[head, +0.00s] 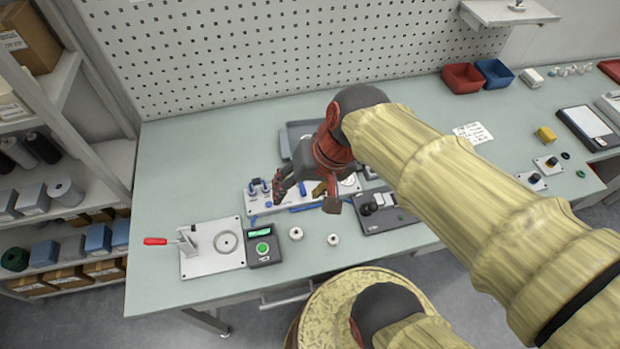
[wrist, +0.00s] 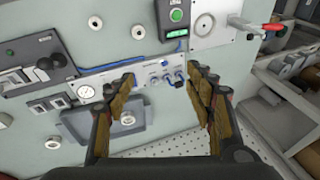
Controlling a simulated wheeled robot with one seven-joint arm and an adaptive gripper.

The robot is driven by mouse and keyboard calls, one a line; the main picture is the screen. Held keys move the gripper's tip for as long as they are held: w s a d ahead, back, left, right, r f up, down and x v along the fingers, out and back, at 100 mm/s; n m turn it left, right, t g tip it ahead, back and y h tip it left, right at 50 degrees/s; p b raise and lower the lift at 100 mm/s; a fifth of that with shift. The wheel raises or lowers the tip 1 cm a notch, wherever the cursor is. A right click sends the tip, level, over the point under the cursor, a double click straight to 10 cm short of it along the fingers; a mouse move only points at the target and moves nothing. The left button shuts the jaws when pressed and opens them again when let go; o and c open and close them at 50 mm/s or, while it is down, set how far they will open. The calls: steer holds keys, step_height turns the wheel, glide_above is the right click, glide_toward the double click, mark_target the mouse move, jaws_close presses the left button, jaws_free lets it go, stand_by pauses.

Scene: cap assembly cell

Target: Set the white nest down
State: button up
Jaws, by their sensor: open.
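Two small white ring-shaped parts lie on the bench's front area; I cannot tell which is the white nest. One white ring (head: 295,233) is beside the green-button box and also shows in the wrist view (wrist: 138,31). The other white ring (head: 333,240) lies to its right and shows in the wrist view (wrist: 95,22) too. My gripper (head: 307,196) is open, with nothing between its fingers in the wrist view (wrist: 163,78). It is over the panel with blue fittings, behind the two rings and apart from them.
The fitting panel (wrist: 150,75) has a gauge and blue connectors. A toggle-clamp plate (head: 205,262) with a red handle and the green-button box (head: 263,250) stand at left. A dark switch box (head: 385,218) is at right. Bare bench (head: 175,200) lies at far left.

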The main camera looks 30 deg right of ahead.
steer(key=r+n, duration=0.1)
steer(key=s+d+r+n+t+h, duration=0.1)
steer(key=r+n, duration=0.1)
steer(key=r+n+t+h, duration=0.1)
steer(key=shift+s+d+r, duration=0.25)
steer(key=shift+s+r, duration=0.05)
steer(key=shift+s, duration=0.05)
